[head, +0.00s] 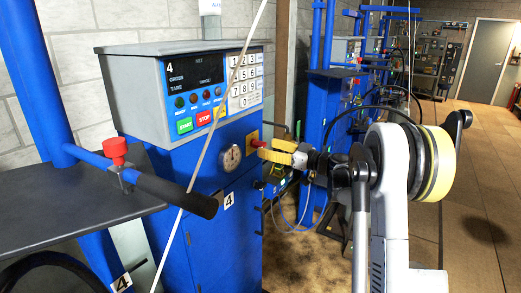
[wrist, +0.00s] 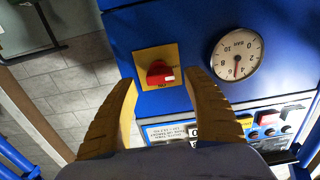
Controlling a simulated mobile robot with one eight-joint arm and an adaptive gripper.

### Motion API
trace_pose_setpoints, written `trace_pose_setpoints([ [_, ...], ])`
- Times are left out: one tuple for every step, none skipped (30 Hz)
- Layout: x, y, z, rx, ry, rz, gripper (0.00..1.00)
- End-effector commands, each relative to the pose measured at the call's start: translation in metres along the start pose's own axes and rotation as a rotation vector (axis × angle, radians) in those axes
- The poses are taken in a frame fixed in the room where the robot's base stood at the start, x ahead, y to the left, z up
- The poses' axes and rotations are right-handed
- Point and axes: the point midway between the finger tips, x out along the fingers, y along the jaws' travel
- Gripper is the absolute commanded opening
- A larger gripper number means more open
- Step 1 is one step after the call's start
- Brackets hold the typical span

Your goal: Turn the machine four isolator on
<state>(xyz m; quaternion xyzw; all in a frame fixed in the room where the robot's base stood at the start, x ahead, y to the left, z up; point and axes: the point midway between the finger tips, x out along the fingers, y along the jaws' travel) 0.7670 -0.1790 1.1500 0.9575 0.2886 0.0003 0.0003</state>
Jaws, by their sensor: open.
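The machine four isolator is a red rotary knob (wrist: 158,71) on a yellow square plate (wrist: 145,56), on the machine's blue front. In the wrist view the knob's grip lies roughly across the picture, with a white mark towards its right end. In the head view the yellow plate (head: 252,136) shows just left of my gripper (head: 268,149). My gripper's yellow fingers are open and empty in the wrist view (wrist: 160,79). Their tips stand either side of the knob and look apart from it. The exact depth gap cannot be told.
A round dial gauge (wrist: 237,54) sits right of the isolator. Machine four's panel (head: 190,90) has a keypad and green and red buttons above. A black-gripped lever (head: 175,192) sticks out at the front left. More blue machines (head: 325,105) stand behind; the floor at right is open.

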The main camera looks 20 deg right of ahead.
Motion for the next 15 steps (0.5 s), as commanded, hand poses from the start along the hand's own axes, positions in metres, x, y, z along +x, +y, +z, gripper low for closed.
trace_pose_setpoints([
  [0.009, -0.001, 0.002, 0.0, 0.0, -0.002, 0.59],
  [0.014, -0.001, 0.002, 0.0, 0.0, -0.003, 0.59],
  [0.019, -0.001, 0.002, 0.0, 0.0, -0.002, 0.59],
  [0.022, 0.0, 0.001, 0.0, 0.0, -0.001, 0.59],
  [0.025, 0.0, 0.001, 0.0, 0.0, 0.0, 0.59],
  [0.028, 0.0, 0.001, 0.0, 0.0, -0.001, 0.59],
  [0.03, 0.0, 0.001, 0.0, 0.0, -0.001, 0.59],
  [0.032, 0.0, 0.001, 0.0, 0.0, -0.001, 0.59],
  [0.033, -0.001, 0.0, 0.0, -0.001, -0.001, 0.59],
  [0.034, -0.001, 0.0, 0.001, -0.001, -0.001, 0.59],
  [0.034, 0.0, 0.0, 0.0, -0.001, -0.001, 0.59],
  [0.034, 0.0, 0.0, 0.001, -0.001, 0.0, 0.59],
  [0.034, 0.0, 0.0, 0.001, -0.001, 0.0, 0.59],
  [0.034, 0.0, 0.0, 0.001, -0.001, 0.0, 0.59],
  [0.034, 0.0, 0.0, 0.001, -0.001, 0.0, 0.59],
])
